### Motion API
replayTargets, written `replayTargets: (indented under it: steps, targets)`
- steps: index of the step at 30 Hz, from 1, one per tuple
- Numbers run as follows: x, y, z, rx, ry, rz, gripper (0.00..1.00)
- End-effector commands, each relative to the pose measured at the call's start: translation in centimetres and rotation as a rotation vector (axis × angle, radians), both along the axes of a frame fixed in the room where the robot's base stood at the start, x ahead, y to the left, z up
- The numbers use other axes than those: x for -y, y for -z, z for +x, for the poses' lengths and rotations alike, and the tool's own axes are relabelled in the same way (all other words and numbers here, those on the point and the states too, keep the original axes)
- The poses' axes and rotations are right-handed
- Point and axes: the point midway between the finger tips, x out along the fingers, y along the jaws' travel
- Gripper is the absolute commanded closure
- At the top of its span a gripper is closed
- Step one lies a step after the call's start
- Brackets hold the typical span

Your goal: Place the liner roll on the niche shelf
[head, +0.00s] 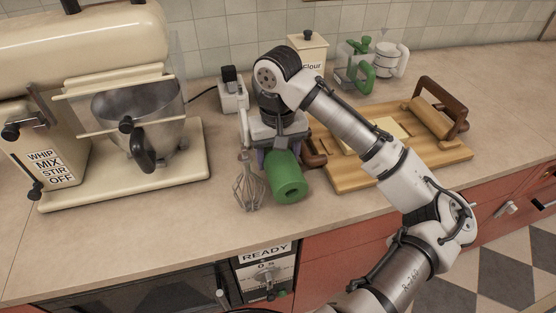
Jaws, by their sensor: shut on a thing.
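A green roll (287,178) with a dark hole in its end, which looks like the liner roll, is at the middle of the head view, above or on the counter near its front edge. I cannot tell whether it touches the counter. My gripper (276,155) points down and is shut on the roll's far end; the fingers are mostly hidden by the gripper body and the roll. The roll lies on its side with the holed end towards the front. No niche shelf can be made out in this view.
A wire whisk (248,187) is close left of the roll. A large cream mixer (70,75) with a metal bowl (135,105) stands left. A wooden board (365,180) with a rolling pin (432,118) lies right. A flour canister (308,50) stands behind. Clear counter (120,240) lies front left.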

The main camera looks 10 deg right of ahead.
Motion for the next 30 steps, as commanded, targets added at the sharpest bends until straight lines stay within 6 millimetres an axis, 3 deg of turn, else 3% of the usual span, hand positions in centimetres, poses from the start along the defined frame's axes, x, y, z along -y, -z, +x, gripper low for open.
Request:
replayTargets:
  steps: [4, 14, 15, 19, 30]
  targets:
    - [0.0, 1.9, -0.1, -0.001, 0.000, 0.001, 0.67]
    - [0.0, 2.3, 0.0, 0.000, 0.000, 0.001, 0.67]
    - [0.0, 2.3, 0.0, 0.000, 0.000, 0.000, 0.38]
    - [0.0, 2.3, 0.0, 0.000, 0.000, 0.000, 0.21]
    - [0.0, 1.8, 0.0, 0.000, 0.000, -0.001, 0.18]
